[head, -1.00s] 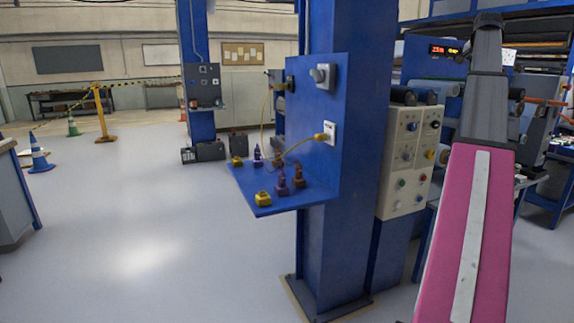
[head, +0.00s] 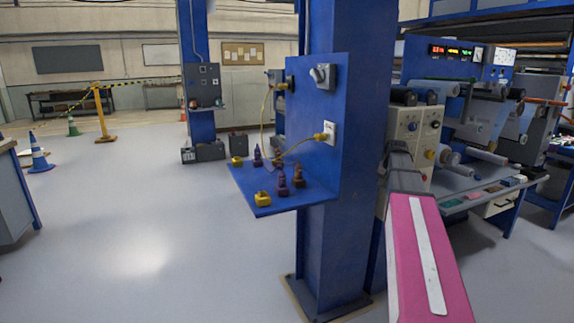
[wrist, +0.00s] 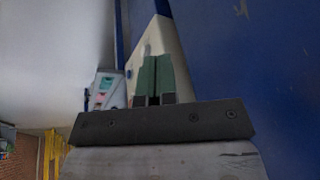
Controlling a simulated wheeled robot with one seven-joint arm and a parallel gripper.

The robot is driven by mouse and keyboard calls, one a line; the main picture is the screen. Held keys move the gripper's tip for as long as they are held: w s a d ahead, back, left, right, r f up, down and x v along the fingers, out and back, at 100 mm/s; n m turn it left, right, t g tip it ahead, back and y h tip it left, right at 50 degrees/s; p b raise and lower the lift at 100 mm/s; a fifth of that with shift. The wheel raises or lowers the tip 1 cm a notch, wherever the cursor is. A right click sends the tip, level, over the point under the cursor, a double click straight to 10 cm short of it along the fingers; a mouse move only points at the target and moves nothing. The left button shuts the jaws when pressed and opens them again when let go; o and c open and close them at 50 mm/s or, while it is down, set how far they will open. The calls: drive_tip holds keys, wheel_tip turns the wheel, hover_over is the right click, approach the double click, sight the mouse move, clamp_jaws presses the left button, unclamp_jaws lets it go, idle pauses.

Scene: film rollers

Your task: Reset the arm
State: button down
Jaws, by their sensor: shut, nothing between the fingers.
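My gripper (wrist: 156,80) shows in the wrist view as two green fingers side by side, shut with nothing between them. In the head view my pink arm link reaches up from the lower right, and the grey part beyond it ends in front of the cream control box (head: 411,127). My gripper cannot be made out in the head view. In the wrist view a pale box-like panel stands behind the fingers, and a large blue surface (wrist: 250,60) fills the right side.
A blue column (head: 345,200) stands close on the left of my arm. Its shelf (head: 240,190) holds several yellow, purple and brown plugs. A roller machine (head: 470,120) with a side table (head: 480,195) is at the right.

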drive_tip(key=s+a+f+n+g, duration=0.2)
drive_tip(key=s+a+f, duration=0.9)
drive_tip(key=s+f, duration=0.1)
drive_tip(key=s+a+f+n+g, duration=0.1)
drive_tip(key=s+a+f+n, duration=0.2)
drive_tip(key=s+a+f, duration=0.8)
wheel_tip(320, 180, down, 4)
drive_tip(key=s, duration=0.2)
drive_tip(key=shift+s+n+g+y, duration=0.3)
drive_tip(key=shift+g, duration=0.1)
